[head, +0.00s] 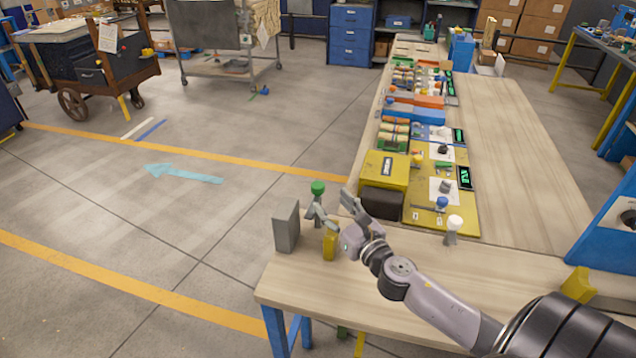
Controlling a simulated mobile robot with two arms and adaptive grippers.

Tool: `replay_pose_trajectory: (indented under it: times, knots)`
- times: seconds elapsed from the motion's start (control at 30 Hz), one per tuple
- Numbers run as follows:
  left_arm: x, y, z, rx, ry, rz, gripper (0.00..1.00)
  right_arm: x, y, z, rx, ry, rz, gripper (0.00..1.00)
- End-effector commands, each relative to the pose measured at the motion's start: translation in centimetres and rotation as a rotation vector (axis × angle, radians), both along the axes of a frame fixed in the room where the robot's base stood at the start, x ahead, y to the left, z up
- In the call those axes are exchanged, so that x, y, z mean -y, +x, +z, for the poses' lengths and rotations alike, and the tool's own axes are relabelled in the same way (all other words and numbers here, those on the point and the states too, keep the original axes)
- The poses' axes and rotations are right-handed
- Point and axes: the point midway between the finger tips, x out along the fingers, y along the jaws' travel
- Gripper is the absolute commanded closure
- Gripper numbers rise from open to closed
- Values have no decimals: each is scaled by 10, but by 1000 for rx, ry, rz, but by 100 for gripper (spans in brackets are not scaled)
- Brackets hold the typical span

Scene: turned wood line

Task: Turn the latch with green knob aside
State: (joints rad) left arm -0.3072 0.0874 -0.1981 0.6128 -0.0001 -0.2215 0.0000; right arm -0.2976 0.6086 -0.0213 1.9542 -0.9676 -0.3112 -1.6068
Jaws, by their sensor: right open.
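The green knob (318,187) stands at the near left corner of the wooden table, between a grey upright plate (286,228) and a yellow block (330,243). The latch body under the knob is mostly hidden by my fingers. My right gripper (329,203) is open. Its fingers point left, one just below the knob and one to its right; I cannot tell whether either touches it. My left gripper is not in view.
The long wooden table (520,150) runs away to the back. A white-knobbed piece (453,226) stands right of my wrist. A yellow box (384,170), a dark roll (382,203) and yellow panels lie behind.

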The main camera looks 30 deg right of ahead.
Motion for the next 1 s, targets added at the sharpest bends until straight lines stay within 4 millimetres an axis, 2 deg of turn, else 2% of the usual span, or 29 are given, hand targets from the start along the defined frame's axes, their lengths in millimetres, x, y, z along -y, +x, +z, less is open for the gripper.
replay_pose_trajectory:
  times: [0.03,0.2,0.4,0.6,0.87,1.0]
  knots:
    - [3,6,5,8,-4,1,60,1,11,3,3,2,-1,51]
    - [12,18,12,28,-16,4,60,4,42,2,1,3,-2,51]
    - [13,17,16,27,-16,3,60,6,69,1,0,2,-2,51]
    - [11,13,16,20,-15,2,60,6,79,0,-1,2,1,51]
    - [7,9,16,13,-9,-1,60,6,79,-1,-1,2,1,51]
    - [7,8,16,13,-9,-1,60,6,79,-1,-1,2,0,60]
